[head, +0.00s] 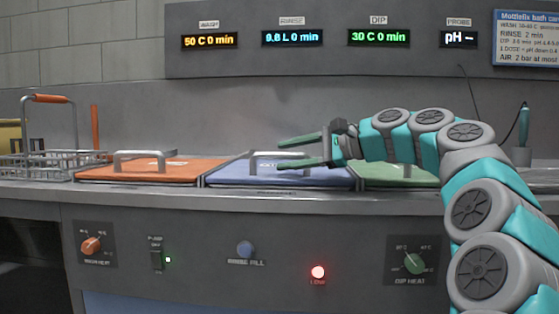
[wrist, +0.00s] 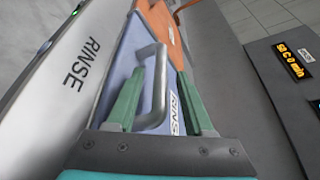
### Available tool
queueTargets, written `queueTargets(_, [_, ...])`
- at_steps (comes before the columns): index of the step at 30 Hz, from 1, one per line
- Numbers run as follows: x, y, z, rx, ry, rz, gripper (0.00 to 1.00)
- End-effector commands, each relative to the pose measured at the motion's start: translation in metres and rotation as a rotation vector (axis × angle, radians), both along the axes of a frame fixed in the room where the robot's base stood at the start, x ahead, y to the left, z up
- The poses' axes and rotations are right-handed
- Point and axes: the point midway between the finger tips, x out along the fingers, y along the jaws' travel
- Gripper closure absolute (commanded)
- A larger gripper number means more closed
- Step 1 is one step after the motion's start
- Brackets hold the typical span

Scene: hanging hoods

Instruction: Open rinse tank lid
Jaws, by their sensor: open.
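The rinse tank lid (head: 235,177) is blue and lies shut, in the middle of the row of lids. Its grey bar handle (head: 256,157) stands up from the top, partly hidden behind my lower finger. My gripper (head: 286,152) is open, its fingers pointing left at the handle's height. In the wrist view, the lid (wrist: 122,62) has a RINSE label, and the handle (wrist: 158,85) shows between the two spread fingers of my gripper (wrist: 162,73). I cannot tell whether either finger touches the handle.
The orange lid (head: 150,172) with its own handle is to the left; a green lid (head: 395,175) is to the right, partly under my arm. A wire basket (head: 45,160) stands far left. The display panel (head: 340,40) hangs behind. Knobs and lights are on the front.

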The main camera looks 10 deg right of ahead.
Motion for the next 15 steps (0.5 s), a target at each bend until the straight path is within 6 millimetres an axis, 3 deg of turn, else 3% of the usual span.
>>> queueTargets(6, [0.014, 0.018, -0.005, 0.001, -0.002, -0.001, 0.48])
queueTargets(13, [0.014, 0.018, -0.004, 0.001, -0.002, -0.001, 0.48])
queueTargets(15, [0.014, 0.018, -0.004, 0.001, -0.002, -0.001, 0.55])
